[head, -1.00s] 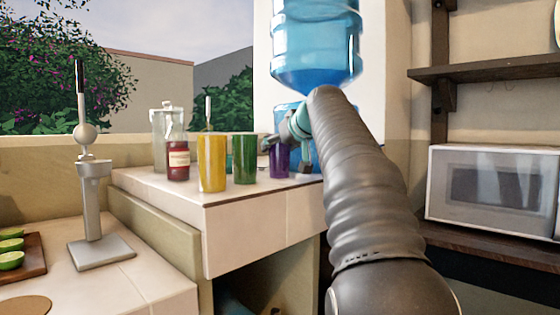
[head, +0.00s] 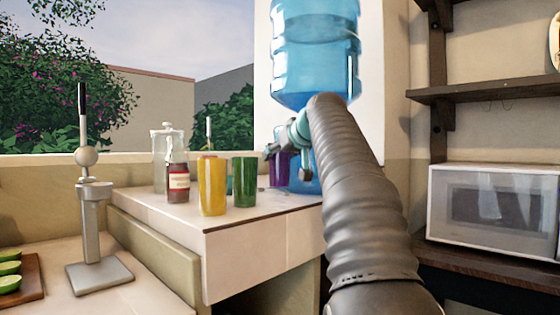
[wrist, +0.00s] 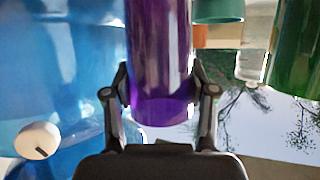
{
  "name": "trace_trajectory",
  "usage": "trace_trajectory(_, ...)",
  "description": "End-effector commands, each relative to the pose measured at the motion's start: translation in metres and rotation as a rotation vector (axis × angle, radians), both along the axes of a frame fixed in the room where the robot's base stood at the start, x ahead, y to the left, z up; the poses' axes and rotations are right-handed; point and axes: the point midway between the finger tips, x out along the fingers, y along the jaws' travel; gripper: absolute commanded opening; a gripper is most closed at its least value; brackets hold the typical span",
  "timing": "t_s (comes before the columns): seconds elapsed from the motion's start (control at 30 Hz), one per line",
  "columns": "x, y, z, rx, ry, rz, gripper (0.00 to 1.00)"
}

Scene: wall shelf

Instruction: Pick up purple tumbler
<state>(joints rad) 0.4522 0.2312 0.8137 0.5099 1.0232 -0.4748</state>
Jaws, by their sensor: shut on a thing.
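The purple tumbler (head: 280,168) is upright in my gripper (head: 286,158), in front of the blue water bottle and right of the green tumbler. Its base appears slightly above the counter. In the wrist view the purple tumbler (wrist: 160,50) stands between the two fingers of my gripper (wrist: 160,84), which press on its sides. My gripper is shut on it. Part of the tumbler is hidden behind the gripper in the head view.
The large water bottle (head: 315,55) is close by. A microwave (head: 490,208) sits right.

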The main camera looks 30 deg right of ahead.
Motion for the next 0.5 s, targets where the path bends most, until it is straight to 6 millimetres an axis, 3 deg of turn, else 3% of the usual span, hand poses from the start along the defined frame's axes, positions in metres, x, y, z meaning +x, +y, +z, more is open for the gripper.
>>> trace_trajectory(0.27,-0.039,-0.001,0.0,0.0,-0.002,-0.002,0.16)
trace_trajectory(0.5,-0.091,-0.002,0.0,-0.002,-0.003,-0.005,0.16)
